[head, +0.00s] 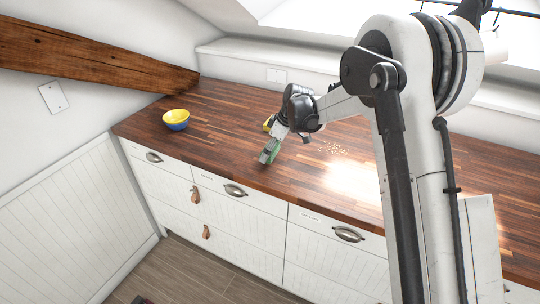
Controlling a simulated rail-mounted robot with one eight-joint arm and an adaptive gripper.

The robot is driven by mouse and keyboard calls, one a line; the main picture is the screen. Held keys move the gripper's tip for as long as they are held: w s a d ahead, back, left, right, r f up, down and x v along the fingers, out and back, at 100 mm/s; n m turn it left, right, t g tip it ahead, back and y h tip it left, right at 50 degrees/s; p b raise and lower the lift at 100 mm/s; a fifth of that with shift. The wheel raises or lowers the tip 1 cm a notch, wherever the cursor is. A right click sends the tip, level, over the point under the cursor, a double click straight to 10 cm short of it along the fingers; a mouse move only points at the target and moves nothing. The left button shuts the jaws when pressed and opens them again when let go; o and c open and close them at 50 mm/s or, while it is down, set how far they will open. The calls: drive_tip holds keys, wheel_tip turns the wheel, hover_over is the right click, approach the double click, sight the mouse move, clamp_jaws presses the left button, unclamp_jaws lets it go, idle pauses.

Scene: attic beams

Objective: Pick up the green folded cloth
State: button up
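The green folded cloth (270,151) shows as a small green patch near the front edge of the wooden counter, right at the end of my gripper. My gripper (273,143) points down and slightly left over the counter, and its fingers overlap the cloth in the head view. The fingers are too small and partly hidden to tell whether they are closed on the cloth or only beside it. I cannot tell whether the cloth touches the counter.
A yellow and blue bowl (176,120) stands on the left of the counter (225,125). A small yellow thing (267,123) shows just behind my gripper, partly hidden. Small light bits (333,149) lie scattered to the right. A sloping beam (90,55) is at upper left.

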drive_tip(key=s+a+r+b, duration=0.1)
drive_tip(key=s+a+r, duration=0.6)
drive_tip(key=a+r, duration=0.1)
drive_tip(key=shift+a+r, duration=0.15)
drive_tip(key=shift+a, duration=0.55)
